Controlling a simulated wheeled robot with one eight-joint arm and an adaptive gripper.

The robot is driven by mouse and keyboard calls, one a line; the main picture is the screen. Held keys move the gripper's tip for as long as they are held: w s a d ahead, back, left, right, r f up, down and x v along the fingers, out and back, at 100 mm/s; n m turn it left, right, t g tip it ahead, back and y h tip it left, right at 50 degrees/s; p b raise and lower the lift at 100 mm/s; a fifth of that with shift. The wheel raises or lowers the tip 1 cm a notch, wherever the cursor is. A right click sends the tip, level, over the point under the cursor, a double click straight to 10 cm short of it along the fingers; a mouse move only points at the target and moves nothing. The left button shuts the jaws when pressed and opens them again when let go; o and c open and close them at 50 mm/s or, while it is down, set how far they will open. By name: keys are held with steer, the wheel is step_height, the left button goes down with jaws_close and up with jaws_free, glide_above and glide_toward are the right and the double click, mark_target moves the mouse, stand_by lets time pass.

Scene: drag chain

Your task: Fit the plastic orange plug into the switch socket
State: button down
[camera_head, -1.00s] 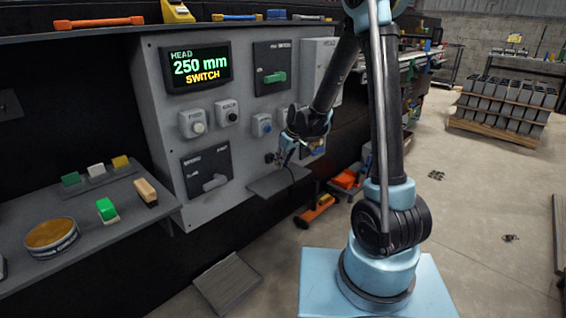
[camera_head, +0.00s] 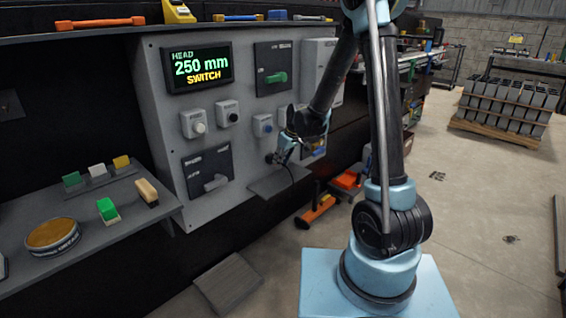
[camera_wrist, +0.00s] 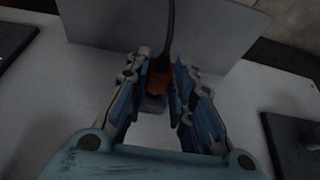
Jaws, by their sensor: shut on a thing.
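My gripper (camera_wrist: 160,78) is shut on the orange plug (camera_wrist: 159,82), with one blue-and-grey finger on each side of it. A dark cord (camera_wrist: 171,30) runs from the plug toward the top of the wrist view. A dark grey block (camera_wrist: 153,104), which looks like the switch socket, sits right by the plug. I cannot tell whether the plug is in it. In the head view my gripper (camera_head: 281,156) is close to the lower right part of the grey panel, and its fingers largely hide the plug.
The grey control panel (camera_head: 226,150) carries a lit display (camera_head: 197,67), knobs and levers. A small shelf (camera_head: 277,181) juts out below my gripper. A side shelf (camera_head: 110,215) at left holds a round tin and several coloured blocks. Open floor lies to the right.

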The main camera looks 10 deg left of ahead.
steer(key=shift+w+a, duration=0.55)
steer(key=shift+a, duration=0.2)
steer(key=c, duration=1.3)
jaws_free()
steer(key=shift+r, duration=0.1)
steer(key=v, duration=1.1)
steer(key=shift+d+r, duration=0.2)
steer(key=shift+r, duration=0.1)
